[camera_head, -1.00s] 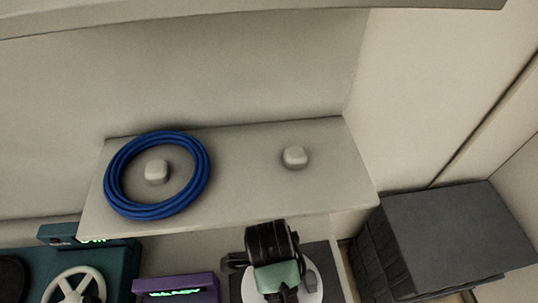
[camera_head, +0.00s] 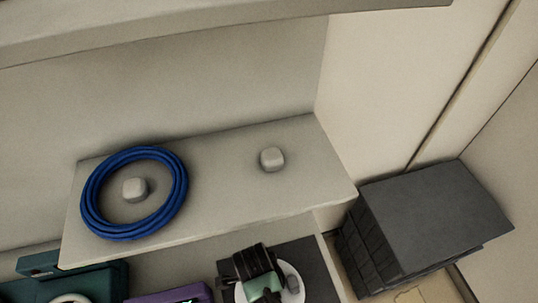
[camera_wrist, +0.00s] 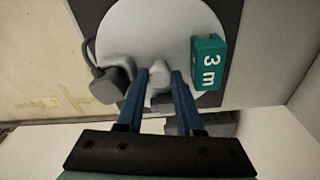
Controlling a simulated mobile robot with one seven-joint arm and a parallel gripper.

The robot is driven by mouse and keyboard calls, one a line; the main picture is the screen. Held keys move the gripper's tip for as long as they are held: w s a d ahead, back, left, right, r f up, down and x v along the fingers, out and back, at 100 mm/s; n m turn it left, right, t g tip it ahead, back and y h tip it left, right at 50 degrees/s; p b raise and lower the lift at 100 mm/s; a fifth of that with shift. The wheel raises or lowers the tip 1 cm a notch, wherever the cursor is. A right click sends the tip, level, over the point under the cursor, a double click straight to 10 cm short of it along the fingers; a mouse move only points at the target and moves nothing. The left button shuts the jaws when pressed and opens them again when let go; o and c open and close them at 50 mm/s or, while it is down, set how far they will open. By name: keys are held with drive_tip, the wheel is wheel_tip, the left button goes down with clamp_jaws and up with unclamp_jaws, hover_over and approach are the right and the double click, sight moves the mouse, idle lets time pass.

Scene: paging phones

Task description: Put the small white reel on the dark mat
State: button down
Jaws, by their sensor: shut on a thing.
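The white reel (camera_wrist: 150,25) is a flat round disc with a raised hub, a green "3 m" tag (camera_wrist: 208,62) on its right and a grey plug (camera_wrist: 107,88) on a short cord at its left. My gripper (camera_wrist: 159,78) has its blue fingers shut on the hub. The dark mat (camera_wrist: 232,45) shows beyond the reel's edge in the wrist view. In the head view the reel (camera_head: 283,268) is partly hidden by my gripper (camera_head: 262,292) and overlaps the dark mat (camera_head: 318,262). I cannot tell whether the reel touches the mat.
A pale shelf (camera_head: 230,190) overhangs behind, with a blue cable coil (camera_head: 182,190) around one peg and a bare peg (camera_head: 272,159). A dark stacked block (camera_head: 435,215) stands at right. A purple device (camera_head: 165,296) and a teal device (camera_head: 95,282) lie at left.

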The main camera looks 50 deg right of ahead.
drive_tip(key=shift+f, duration=0.1)
drive_tip(key=c, duration=0.5)
unclamp_jaws()
drive_tip(key=shift+c, duration=0.2)
wheel_tip(320, 180, up, 12)
drive_tip(key=w+a, duration=0.1)
idle(0.4)
